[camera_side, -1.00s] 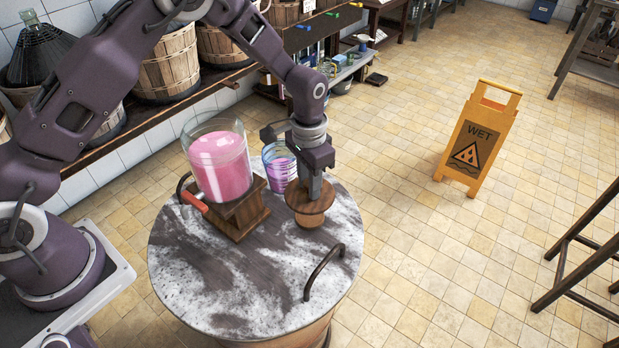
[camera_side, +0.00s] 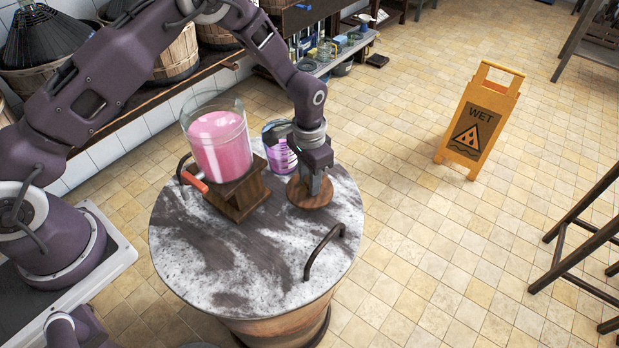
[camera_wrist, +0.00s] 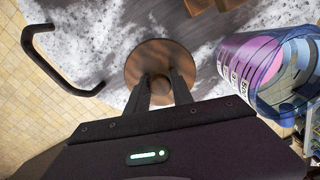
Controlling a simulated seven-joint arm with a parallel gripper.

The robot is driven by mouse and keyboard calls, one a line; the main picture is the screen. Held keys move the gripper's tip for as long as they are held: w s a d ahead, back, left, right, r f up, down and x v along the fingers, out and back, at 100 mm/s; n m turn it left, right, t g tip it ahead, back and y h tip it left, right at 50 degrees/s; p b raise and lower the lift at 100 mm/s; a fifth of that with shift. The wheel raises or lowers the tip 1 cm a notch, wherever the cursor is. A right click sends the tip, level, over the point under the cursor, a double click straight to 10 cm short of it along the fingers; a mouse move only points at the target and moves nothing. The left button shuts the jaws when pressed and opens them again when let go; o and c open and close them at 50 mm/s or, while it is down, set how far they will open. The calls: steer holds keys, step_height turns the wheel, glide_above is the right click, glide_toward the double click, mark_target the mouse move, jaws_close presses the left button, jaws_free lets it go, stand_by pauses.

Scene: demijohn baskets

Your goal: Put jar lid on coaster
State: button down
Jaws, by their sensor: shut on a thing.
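The jar lid, a round brown wooden disc (camera_side: 325,198), is low over the right side of the round table top, flat and level. My gripper (camera_side: 311,194) points straight down and is shut on the lid's middle. In the wrist view the two fingers (camera_wrist: 159,80) come together at the centre of the lid (camera_wrist: 150,52). The coaster is hidden under the lid or cannot be told apart from it. I cannot tell whether the lid touches it.
A glass jar of pink liquid (camera_side: 220,147) stands on a wooden block stand (camera_side: 238,197) to the left. A clear measuring jug (camera_side: 277,150) with purple liquid is just behind the lid. A dark handle (camera_side: 325,252) rises at the table's front right. The front of the marbled top (camera_side: 230,280) is clear.

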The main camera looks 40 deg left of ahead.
steer(key=shift+f, duration=0.6)
steer(key=c, duration=1)
jaws_free()
steer(key=shift+c, duration=0.2)
steer(key=shift+r, duration=0.1)
step_height(320, 180, up, 7)
steer(key=shift+f, duration=0.1)
